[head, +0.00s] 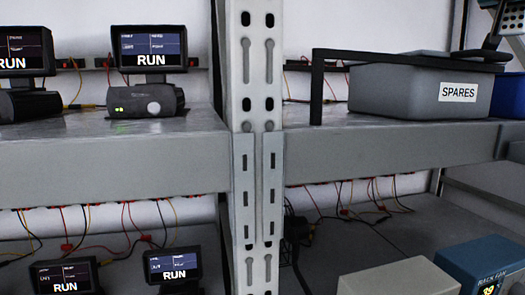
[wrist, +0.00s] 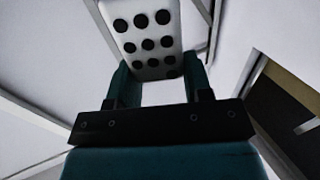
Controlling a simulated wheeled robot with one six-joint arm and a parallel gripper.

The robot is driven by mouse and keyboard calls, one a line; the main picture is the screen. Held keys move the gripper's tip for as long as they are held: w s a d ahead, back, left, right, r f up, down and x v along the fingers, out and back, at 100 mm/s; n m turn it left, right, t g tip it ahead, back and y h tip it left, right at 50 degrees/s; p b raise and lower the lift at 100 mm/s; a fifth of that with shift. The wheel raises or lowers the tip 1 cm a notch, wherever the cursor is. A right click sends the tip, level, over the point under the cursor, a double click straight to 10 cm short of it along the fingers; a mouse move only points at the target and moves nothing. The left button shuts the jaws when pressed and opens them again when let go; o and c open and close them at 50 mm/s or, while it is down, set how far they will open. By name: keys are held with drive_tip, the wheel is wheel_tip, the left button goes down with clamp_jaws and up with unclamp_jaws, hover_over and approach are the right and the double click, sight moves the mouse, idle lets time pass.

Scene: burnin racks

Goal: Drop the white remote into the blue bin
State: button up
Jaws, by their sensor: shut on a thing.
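The white remote (wrist: 147,38), with rows of round black buttons, is between the two teal fingers of my gripper (wrist: 155,78) in the wrist view. My gripper is shut on it, and the remote's far end runs out of the top of the picture. In the head view, part of my arm shows at the top right corner, above the grey SPARES bin. A blue bin (head: 509,96) shows only in part at the right edge, on the upper shelf beside the SPARES bin. Its opening cannot be made out.
The grey SPARES bin (head: 400,92) stands on the upper right shelf, behind a black bar frame (head: 317,86). A perforated upright (head: 258,130) divides the rack. Units with RUN screens (head: 152,46) stand left. A blue box (head: 480,262) and a pale box (head: 400,278) sit below.

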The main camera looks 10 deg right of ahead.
wheel_tip(320, 180, down, 3)
drive_tip(key=shift+r+b, duration=0.2)
drive_tip(key=shift+b, duration=0.55)
drive_tip(key=shift+s, duration=0.1)
drive_tip(key=shift+r, duration=0.1)
drive_tip(key=o, duration=1.2)
drive_tip(key=shift+o, duration=0.2)
